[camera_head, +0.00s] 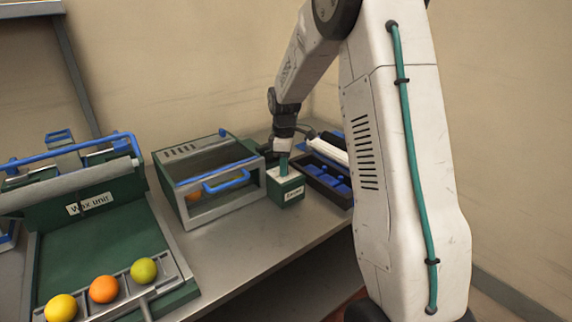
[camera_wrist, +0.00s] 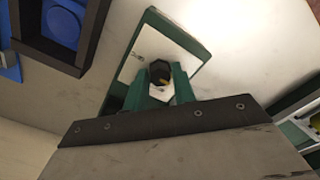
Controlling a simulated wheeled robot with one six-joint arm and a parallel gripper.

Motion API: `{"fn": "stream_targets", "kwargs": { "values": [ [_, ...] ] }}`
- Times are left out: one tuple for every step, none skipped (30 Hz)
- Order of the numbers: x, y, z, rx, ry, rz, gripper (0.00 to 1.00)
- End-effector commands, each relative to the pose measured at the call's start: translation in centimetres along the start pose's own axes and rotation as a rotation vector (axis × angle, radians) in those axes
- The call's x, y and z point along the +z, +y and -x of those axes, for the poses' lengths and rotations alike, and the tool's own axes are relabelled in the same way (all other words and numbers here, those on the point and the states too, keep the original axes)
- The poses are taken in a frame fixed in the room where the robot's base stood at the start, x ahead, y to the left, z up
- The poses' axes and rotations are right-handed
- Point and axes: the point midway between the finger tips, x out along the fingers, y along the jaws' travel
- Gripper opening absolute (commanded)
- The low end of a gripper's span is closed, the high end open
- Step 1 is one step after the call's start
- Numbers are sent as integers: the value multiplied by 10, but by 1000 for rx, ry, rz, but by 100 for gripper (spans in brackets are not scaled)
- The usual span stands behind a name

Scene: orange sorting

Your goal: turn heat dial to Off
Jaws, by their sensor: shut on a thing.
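A small green box with a pale top (camera_head: 287,190) stands on the bench right of an oven-like unit; its front label is too small to read surely. In the wrist view its pale top plate (camera_wrist: 150,48) carries a small dark knob with a yellowish patch (camera_wrist: 160,71). My gripper (camera_head: 284,165) points down at this box. In the wrist view its green fingertips (camera_wrist: 163,84) are shut on the knob, one on each side. I cannot read any dial marking or Off position, and cannot tell for sure that this knob is the heat dial.
The green and grey unit with a blue handle (camera_head: 226,182) stands close left of the box. A dark tray with blue parts (camera_head: 328,180) is close right. Further left, the wax unit (camera_head: 88,203) has yellow, orange and green fruits in front. The bench front (camera_head: 235,245) is clear.

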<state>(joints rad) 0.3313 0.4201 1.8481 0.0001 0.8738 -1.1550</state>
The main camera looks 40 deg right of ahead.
Motion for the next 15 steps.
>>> {"fn": "stream_targets", "kwargs": {
  "values": [
    [0, 0, 0, 0, -1, 5, 3],
    [0, 0, 0, 0, -1, 8, 4],
    [0, 0, 0, 0, -1, 10, 4],
    [0, 0, 0, 0, -1, 12, 4],
    [0, 0, 0, 0, -1, 12, 4],
    [0, 0, 0, 0, -1, 13, 4],
    [0, 0, 0, 0, -1, 13, 4],
    [0, 0, 0, 0, -1, 13, 4],
    [0, 0, 0, 0, -1, 13, 4],
    [0, 0, 0, 0, -1, 12, 4],
    [0, 0, 0, 1, -1, 12, 4],
    [0, 0, 0, 1, -1, 12, 3],
    [0, 0, 0, 1, -1, 12, 3],
    [0, 0, 0, 1, -1, 12, 29],
    [0, 0, 0, 1, -1, 12, 40]
  ]
}}
